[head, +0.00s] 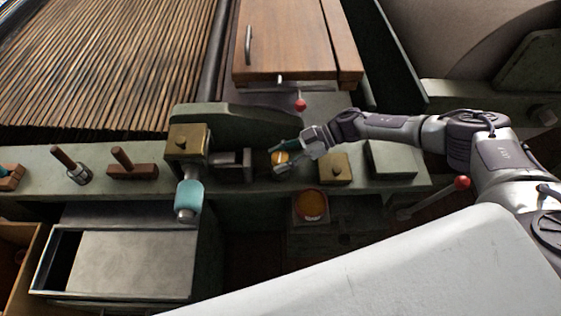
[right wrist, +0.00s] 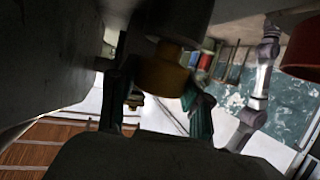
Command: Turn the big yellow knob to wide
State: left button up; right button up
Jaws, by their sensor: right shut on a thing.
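The yellow knob (head: 279,158) sits at the right end of a dark metal block on the green machine ledge. It also shows as a yellow cylinder in the right wrist view (right wrist: 160,74). My right gripper (head: 284,159) reaches in from the right and is shut on this knob, with one green finger on each side. In the right wrist view the fingers (right wrist: 157,92) flank the knob. Any marking for wide cannot be made out. My left gripper is not in view.
A brass block (head: 335,168) stands just right of the knob. A round orange piece (head: 312,205) in a reddish holder is below it. A blue-handled crank (head: 188,197) hangs at left. Red-tipped levers stand behind (head: 301,105) and at right (head: 462,183). A slatted apron (head: 100,65) lies back left.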

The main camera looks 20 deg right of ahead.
jog(key=shift+n+g+b, duration=0.7)
jog(key=shift+n+g, duration=0.1)
jog(key=shift+g, duration=0.2)
jog(key=o, duration=1.2)
jog(key=shift+a, duration=0.1)
jog(key=v, duration=1.2)
